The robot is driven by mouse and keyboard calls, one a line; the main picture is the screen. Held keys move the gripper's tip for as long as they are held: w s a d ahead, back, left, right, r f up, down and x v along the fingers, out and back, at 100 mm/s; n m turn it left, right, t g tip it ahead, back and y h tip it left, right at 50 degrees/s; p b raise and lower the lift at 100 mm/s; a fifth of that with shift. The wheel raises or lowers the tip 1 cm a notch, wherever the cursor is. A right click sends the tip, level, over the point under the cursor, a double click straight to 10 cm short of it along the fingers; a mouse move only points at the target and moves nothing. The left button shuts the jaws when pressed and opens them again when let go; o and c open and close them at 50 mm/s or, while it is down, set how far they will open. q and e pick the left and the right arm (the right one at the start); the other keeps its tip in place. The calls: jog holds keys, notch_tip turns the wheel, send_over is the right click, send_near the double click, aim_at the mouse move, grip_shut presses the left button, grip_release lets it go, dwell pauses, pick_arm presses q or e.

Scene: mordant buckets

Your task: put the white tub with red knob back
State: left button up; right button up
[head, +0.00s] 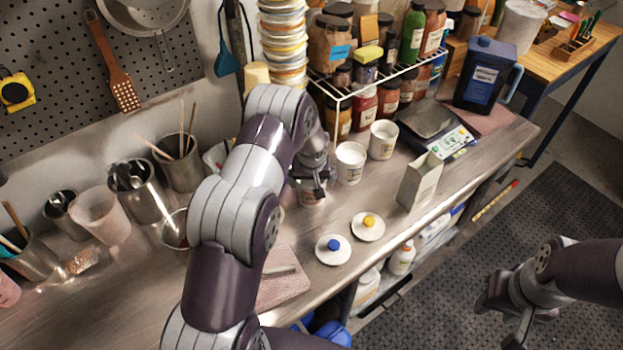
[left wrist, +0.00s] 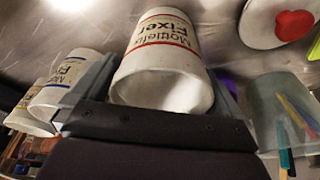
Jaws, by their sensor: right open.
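The white tub labelled Mottlefix Fixer with red lines (left wrist: 165,60) stands between the fingers of my left gripper (left wrist: 165,100). Whether the fingers press on its sides is not clear. In the head view the tub (head: 310,198) is partly hidden under my left gripper (head: 313,180). A white lid with a red knob (left wrist: 280,24) lies apart from it on the metal surface, at the upper right of the left wrist view; my arm seems to hide it in the head view. My right gripper (head: 505,312) is open and empty, off the counter above the floor mat.
Two white tubs (head: 350,165) (head: 383,140) stand just right of my left gripper. Lids with a blue knob (head: 333,249) and a yellow knob (head: 367,227) lie in front. A grey carton (head: 419,182) and a scale (head: 438,130) stand right. A wire rack of jars (head: 375,75) is behind.

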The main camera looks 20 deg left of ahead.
pick_arm(q)
jog(key=shift+r, duration=0.55)
jog(key=s+b+v, duration=0.1)
jog(key=b+v, duration=0.1)
jog(key=v, duration=1)
jog(key=s+d+r+m, duration=0.1)
jog(key=s+d+m, duration=0.1)
jog(key=s, duration=0.9)
jog(key=s+d+r+m+g+h, duration=0.1)
jog(key=s+d+m, duration=0.2)
jog(key=s, duration=0.8)
jog(key=shift+s+d+r, duration=0.3)
jog(key=shift+d+r, duration=0.1)
jog(key=shift+d, duration=0.85)
jog(key=shift+s, duration=0.1)
